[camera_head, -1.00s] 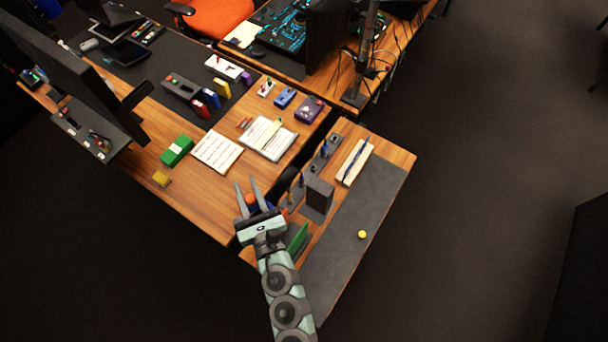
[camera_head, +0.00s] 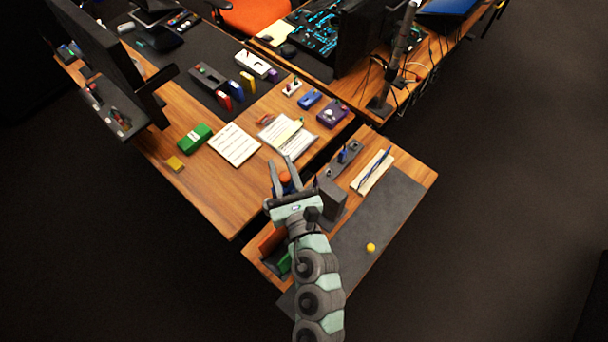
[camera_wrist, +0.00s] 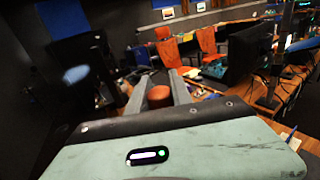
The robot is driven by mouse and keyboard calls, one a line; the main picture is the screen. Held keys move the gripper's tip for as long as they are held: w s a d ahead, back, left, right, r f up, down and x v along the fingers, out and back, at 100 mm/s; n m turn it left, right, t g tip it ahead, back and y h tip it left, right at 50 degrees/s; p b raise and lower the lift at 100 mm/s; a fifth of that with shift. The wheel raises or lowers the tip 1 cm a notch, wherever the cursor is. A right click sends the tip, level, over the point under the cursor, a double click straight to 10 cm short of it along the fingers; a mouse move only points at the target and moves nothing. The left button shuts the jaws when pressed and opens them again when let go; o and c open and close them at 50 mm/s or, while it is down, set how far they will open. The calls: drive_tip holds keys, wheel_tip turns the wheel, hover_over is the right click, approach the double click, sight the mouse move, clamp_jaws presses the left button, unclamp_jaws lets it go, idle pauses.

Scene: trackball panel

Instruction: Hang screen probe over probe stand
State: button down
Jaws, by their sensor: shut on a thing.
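My gripper (camera_head: 281,172) is over the left part of the small wooden side table, its fingers pointing toward the desk. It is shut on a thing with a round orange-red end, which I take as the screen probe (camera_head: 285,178). This end shows between the fingers in the wrist view (camera_wrist: 159,96); the rest of it is hidden. A dark grey upright block on a base (camera_head: 332,197), possibly the probe stand, stands just right of my gripper. The probe is apart from it in the picture; its height above the table is unclear.
A grey holder with blue pieces (camera_head: 345,158) and a white tray with a dark blue stick (camera_head: 373,172) stand behind the block. A yellow ball (camera_head: 371,247) lies on the dark mat (camera_head: 395,205), otherwise mostly clear. A green item (camera_head: 285,264) sits beside my arm.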

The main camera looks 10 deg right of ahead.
drive_tip(key=shift+w+d+r+n+y+b, duration=0.2)
drive_tip(key=shift+d+r+n+y+b, duration=0.25)
drive_tip(key=shift+b, duration=0.5)
drive_tip(key=shift+d+b, duration=0.35)
drive_tip(key=shift+b, duration=0.05)
drive_tip(key=shift+w+d+r+y+b, duration=0.15)
drive_tip(key=shift+d+y+b, duration=0.35)
drive_tip(key=shift+b, duration=0.6)
drive_tip(key=b, duration=0.1)
drive_tip(key=n+y+b, duration=0.1)
drive_tip(key=b, duration=0.1)
drive_tip(key=shift+s+d+f+g+y, duration=0.25)
drive_tip(key=shift+d+f+g, duration=0.05)
drive_tip(key=shift+d+f, duration=0.1)
drive_tip(key=shift+d+f+b, duration=0.2)
drive_tip(key=shift+f+b, duration=0.05)
drive_tip(key=shift+b, duration=0.25)
drive_tip(key=shift+n+y, duration=0.55)
drive_tip(key=shift+y, duration=0.05)
drive_tip(key=f+b, duration=0.1)
drive_tip(key=s+f+b, duration=0.1)
drive_tip(key=d+f+b, duration=0.1)
drive_tip(key=b, duration=0.1)
drive_tip(key=shift+s+d+f, duration=0.1)
drive_tip(key=shift+s+f, duration=0.1)
drive_tip(key=shift+f, duration=0.15)
drive_tip(key=shift+d, duration=0.15)
